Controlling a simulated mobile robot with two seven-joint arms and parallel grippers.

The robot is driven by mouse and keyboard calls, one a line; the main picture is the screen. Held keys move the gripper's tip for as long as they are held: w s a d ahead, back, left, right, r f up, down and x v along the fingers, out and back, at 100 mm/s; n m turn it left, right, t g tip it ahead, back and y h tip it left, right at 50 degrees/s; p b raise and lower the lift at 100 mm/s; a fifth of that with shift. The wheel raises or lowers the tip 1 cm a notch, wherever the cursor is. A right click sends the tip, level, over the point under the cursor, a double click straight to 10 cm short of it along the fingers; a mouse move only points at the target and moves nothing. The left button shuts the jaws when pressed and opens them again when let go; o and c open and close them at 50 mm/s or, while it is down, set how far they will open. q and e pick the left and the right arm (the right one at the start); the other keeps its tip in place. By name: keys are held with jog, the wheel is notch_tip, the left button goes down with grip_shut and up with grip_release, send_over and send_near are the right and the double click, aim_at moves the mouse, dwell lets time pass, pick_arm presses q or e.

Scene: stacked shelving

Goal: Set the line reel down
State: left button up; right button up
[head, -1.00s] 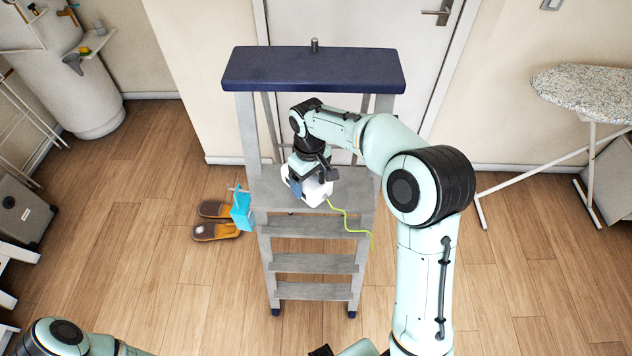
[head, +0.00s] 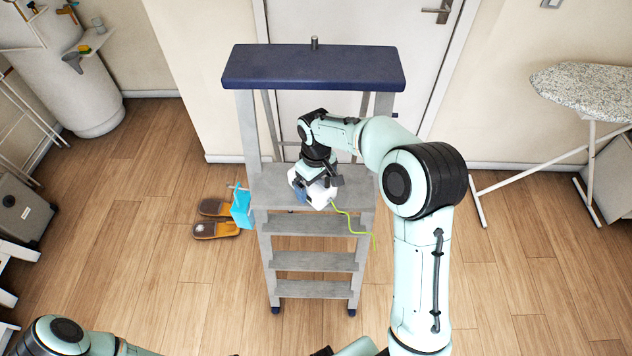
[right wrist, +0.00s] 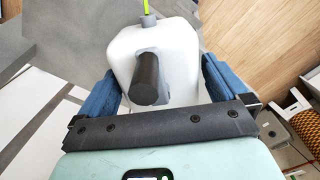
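The line reel (head: 320,194) is a white block-shaped body with a dark knob and a bright green line trailing from it. In the right wrist view, the reel (right wrist: 185,55) sits between blue finger pads. My right gripper (head: 312,188) is shut on it, one finger on each side. The reel is over the wide grey step (head: 268,190) of the stepladder, below its dark blue top. I cannot tell whether its underside touches the step. The green line hangs past the step's front right edge. My left gripper is not in view; only part of that arm shows at the lower left.
A light blue box-shaped item (head: 242,209) hangs at the step's left side. Brown slippers (head: 216,230) lie on the floor beside the ladder. The blue ladder top (head: 313,68) has a small metal peg. An ironing board (head: 590,95) stands at the right. A door is behind.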

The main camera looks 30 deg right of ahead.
notch_tip(320, 180, up, 12)
jog(key=shift+r+p, duration=0.2)
jog(key=shift+p, duration=0.55)
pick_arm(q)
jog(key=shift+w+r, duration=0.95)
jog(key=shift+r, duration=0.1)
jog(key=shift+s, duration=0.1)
pick_arm(e)
jog(key=shift+f, duration=0.1)
